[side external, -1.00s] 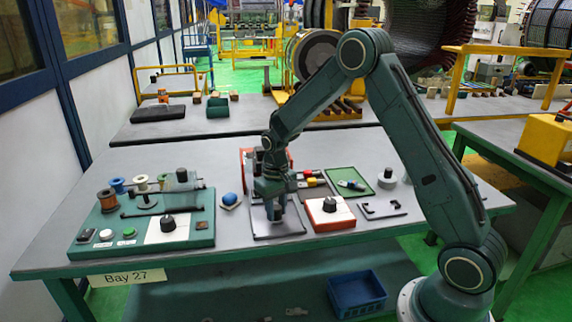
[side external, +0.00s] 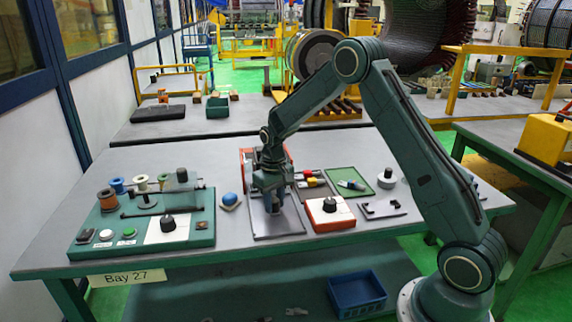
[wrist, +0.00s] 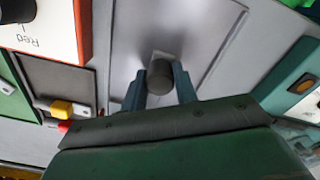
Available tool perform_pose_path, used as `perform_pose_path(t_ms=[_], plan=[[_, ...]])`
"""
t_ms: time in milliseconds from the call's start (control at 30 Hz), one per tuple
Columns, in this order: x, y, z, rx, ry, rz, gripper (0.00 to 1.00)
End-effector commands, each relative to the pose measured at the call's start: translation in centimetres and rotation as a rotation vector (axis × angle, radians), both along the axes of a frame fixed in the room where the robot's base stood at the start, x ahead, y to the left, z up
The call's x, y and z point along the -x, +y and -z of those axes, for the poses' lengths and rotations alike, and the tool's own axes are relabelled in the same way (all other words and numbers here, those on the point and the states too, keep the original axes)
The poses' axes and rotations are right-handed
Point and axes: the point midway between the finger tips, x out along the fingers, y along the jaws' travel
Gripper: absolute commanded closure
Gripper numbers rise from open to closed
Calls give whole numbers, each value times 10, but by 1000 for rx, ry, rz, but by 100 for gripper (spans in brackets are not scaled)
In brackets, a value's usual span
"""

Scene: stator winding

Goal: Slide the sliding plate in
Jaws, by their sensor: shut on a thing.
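The sliding plate (wrist: 190,35) is a flat light-grey plate in the wrist view, with a dark round knob (wrist: 160,76) on it. My gripper (wrist: 159,90) has a finger on each side of the knob and is shut on it. In the side external view my gripper (side external: 272,207) points down over the grey flat base (side external: 285,231) near the table's front middle. The gripper and arm hide part of the plate, and I cannot tell how far its far end reaches.
A red and white box with a black knob (side external: 330,212) stands just right of the base. A blue ball on a small stand (side external: 230,200) is to the left, beside the green panel (side external: 202,238).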

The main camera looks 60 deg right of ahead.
Motion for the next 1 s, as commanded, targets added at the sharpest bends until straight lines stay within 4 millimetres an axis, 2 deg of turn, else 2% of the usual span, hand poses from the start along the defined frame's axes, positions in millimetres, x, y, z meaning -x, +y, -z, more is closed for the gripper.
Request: perform_pose_path(t_ms=[867, 900, 1000], plan=[[-24, -22, -1, 1, -6, -1, 84], [-24, -22, -1, 1, -6, -2, 67], [-23, -22, -1, 0, -5, -2, 51]])
